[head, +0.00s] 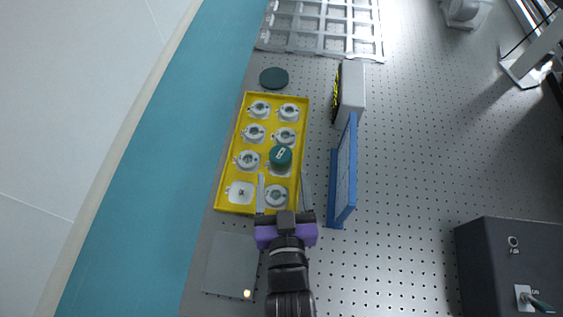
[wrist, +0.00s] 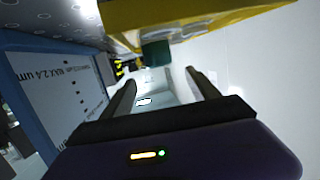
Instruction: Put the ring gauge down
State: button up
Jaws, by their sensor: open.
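A yellow tray (head: 222,197) holds several pale, round, ring-like pieces, such as one at its lower right (head: 276,196). A dark green cylinder (head: 280,157) with a white mark on top stands in the tray's right column. I cannot tell for sure which piece is the ring gauge. My gripper (head: 283,190) is open over the tray's near end, its fingers apart on either side of the lower right piece and short of the green cylinder. In the wrist view the green cylinder (wrist: 156,53) shows beyond the fingertips, below the tray's yellow edge (wrist: 190,18); nothing is visibly clamped.
A blue-framed panel (head: 344,172) and a white box (head: 351,92) stand right of the tray. A dark green disc (head: 273,78) lies beyond it, near a grey rack (head: 325,52). A grey plate (head: 232,264) lies nearer.

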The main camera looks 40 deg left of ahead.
jog(key=shift+v, duration=1.8)
dwell(0.9)
